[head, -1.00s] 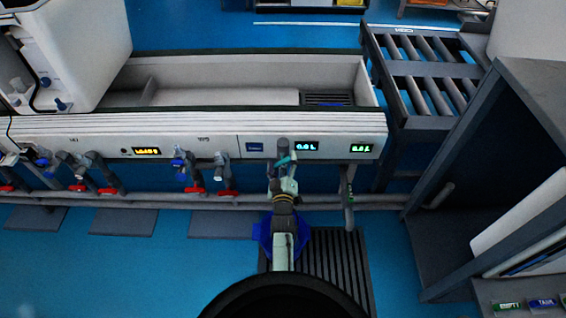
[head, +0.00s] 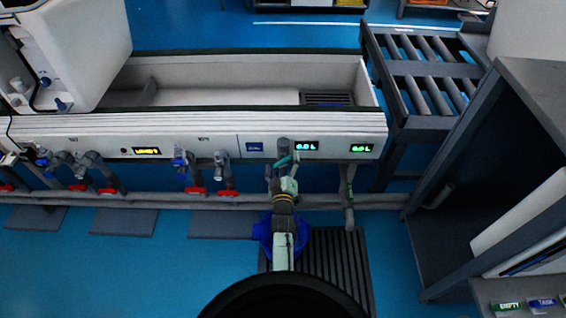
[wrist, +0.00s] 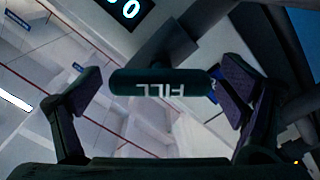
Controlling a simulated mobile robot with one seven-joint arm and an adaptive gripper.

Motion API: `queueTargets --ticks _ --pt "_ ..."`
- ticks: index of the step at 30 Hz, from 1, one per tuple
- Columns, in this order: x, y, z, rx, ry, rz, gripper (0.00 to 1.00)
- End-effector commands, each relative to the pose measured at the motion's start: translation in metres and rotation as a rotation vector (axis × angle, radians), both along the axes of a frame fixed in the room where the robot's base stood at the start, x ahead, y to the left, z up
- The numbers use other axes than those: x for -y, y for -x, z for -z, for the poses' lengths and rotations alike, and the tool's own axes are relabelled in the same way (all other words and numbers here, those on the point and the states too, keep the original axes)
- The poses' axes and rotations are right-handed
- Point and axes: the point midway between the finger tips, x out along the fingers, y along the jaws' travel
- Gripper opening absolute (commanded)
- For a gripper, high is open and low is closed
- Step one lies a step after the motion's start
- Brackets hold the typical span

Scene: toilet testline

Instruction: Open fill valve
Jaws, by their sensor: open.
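The fill valve shows in the wrist view as a dark teal bar-shaped handle (wrist: 162,82) with the word FILL upside down on it. It lies across the picture on the end of a dark stem. My gripper (wrist: 158,90) is open, with one finger on each side of the handle, and I see gaps between the handle and both fingers. In the head view the teal handle (head: 284,162) shows at the front of the testline panel, just below the displays. My gripper (head: 284,186) is right below it there, and my arm partly hides this area.
The white panel (head: 226,146) carries lit displays and several taps with red handles (head: 195,191) to the left. A grey pipe (head: 348,195) hangs to the right of my arm. A roller conveyor (head: 425,70) and a dark shelf (head: 480,180) stand at the right. Blue floor is free at front left.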

Motion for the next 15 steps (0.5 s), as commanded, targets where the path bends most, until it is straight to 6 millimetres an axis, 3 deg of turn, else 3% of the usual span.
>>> queueTargets --ticks 7,15 --pt "0.0 0.01 0.001 -0.001 0.0 0.0 0.9" --pt "0.0 0.054 0.001 -0.003 0.0 0.0 0.9"
